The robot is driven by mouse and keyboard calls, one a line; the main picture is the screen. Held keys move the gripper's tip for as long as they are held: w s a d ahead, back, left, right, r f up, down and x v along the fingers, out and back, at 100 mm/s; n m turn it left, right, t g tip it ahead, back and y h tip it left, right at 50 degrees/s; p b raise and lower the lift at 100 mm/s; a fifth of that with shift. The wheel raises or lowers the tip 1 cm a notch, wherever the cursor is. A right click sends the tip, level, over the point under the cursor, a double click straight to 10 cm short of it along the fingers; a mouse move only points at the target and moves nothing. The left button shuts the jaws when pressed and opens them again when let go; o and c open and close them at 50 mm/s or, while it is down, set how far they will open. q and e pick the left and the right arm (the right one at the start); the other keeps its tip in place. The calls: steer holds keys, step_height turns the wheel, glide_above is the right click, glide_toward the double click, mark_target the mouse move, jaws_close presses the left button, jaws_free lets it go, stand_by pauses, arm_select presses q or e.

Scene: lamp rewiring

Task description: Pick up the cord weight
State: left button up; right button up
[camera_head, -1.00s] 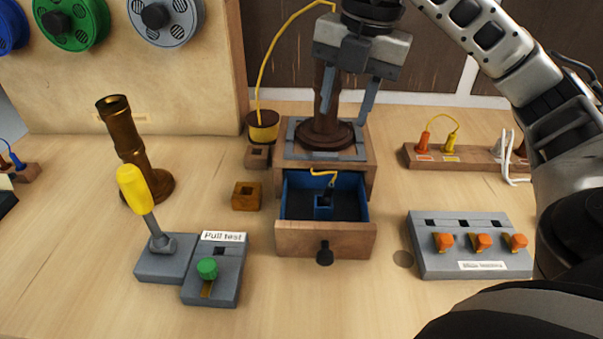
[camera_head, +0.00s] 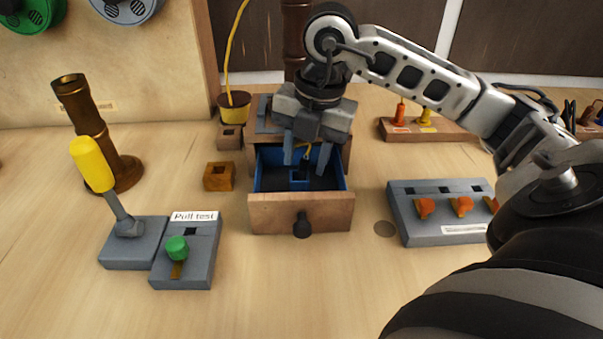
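The open drawer (camera_head: 301,214) has a wooden front and a blue inside with a dark floor. A short yellow cord (camera_head: 306,152) rises from a small blue holder (camera_head: 299,174) in it; I cannot tell for sure whether this is the cord weight, as its lower part is small and dark. My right gripper (camera_head: 306,166) points down over the drawer. Its two grey-blue fingers are apart, on either side of the yellow cord, and I see nothing gripped. The gripper hides part of the drawer's back. My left gripper is out of view.
A brass tube (camera_head: 90,130), yellow-handled lever (camera_head: 92,165) and pull-test block (camera_head: 186,255) are left. A grey block with orange knobs (camera_head: 440,232) is right. The front table is clear.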

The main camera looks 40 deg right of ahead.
steer(key=shift+f, duration=0.3)
jaws_close()
